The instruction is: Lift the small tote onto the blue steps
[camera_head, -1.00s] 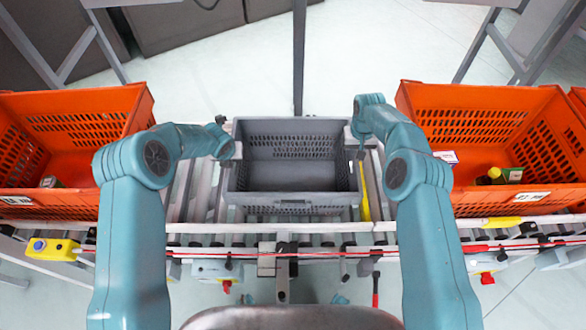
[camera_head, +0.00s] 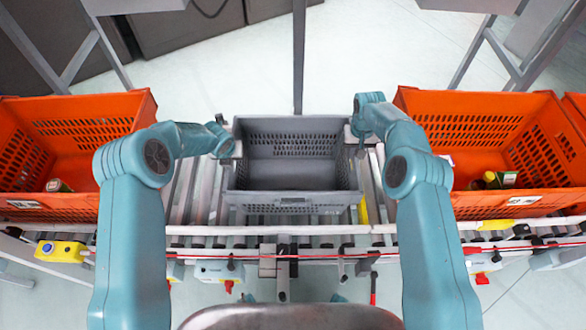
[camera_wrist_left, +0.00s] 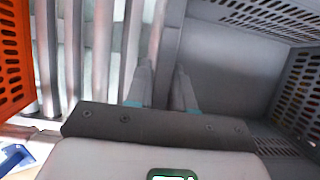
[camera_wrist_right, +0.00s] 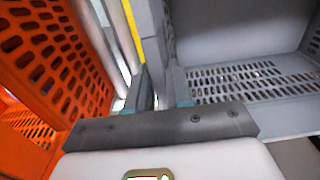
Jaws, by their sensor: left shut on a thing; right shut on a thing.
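The small grey tote (camera_head: 292,199) is in the middle of the head view, empty and roughly level, over the roller conveyor (camera_head: 203,200). My left gripper (camera_head: 235,152) is shut on its left side wall. The left wrist view shows those fingers (camera_wrist_left: 160,80) on either side of the wall edge. My right gripper (camera_head: 355,142) is shut on its right side wall, and its fingers also show in the right wrist view (camera_wrist_right: 160,82). I cannot make out the blue steps in any view.
Large orange totes stand on the conveyor at left (camera_head: 128,110) and right (camera_head: 420,97), close to my arms, with small items inside. A yellow control box (camera_head: 62,251) sits on the front rail. A grey post (camera_head: 299,60) stands behind the small tote.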

